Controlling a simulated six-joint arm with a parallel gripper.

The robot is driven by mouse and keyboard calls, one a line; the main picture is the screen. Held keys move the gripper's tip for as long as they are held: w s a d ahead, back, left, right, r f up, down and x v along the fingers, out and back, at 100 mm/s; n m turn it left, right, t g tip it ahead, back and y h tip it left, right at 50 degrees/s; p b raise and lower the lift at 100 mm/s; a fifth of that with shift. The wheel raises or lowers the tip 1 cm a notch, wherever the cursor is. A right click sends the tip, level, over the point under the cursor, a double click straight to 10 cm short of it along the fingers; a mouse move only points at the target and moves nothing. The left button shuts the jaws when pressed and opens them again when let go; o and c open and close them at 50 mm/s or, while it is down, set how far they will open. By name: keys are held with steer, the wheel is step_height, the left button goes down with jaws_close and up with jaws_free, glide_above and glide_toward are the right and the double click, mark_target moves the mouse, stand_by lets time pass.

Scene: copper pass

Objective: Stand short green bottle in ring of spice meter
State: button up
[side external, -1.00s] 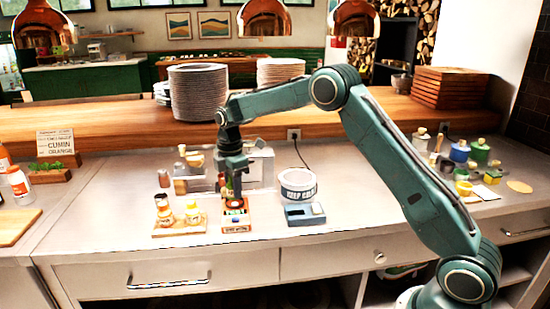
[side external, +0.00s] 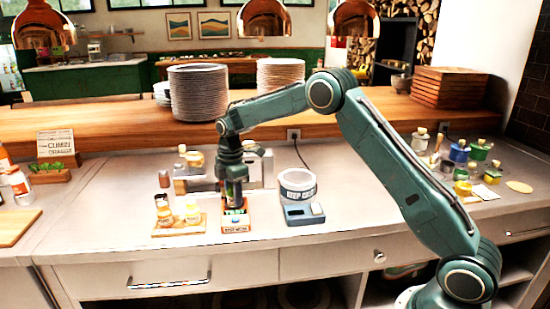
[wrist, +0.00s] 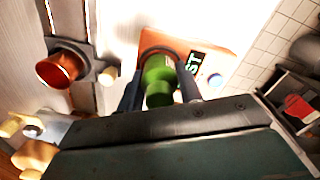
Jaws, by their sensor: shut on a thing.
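The spice meter (side external: 236,226) is a small orange box on the counter with a white label and a blue button. In the wrist view, its orange top (wrist: 205,53) shows a dark round ring (wrist: 158,50). My gripper (side external: 234,205) points down at the meter. In the wrist view, my gripper (wrist: 160,92) is shut on the short green bottle (wrist: 158,75), with one finger on each side. The bottle overlaps the ring and looks roughly upright. I cannot tell whether its base is seated. In the side view the fingers largely hide the bottle.
A wooden board with small spice jars (side external: 178,222) stands just left of the meter. A blue-grey scale (side external: 303,214) with a white tub (side external: 297,184) is at its right. Metal containers (side external: 258,168) stand behind. More bottles (side external: 465,160) are at far right.

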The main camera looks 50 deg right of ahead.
steer(key=shift+s+f, duration=0.1)
steer(key=shift+f, duration=0.55)
steer(key=o, duration=1)
steer(key=shift+a, duration=0.1)
step_height(320, 180, up, 12)
steer(key=shift+r, duration=0.8)
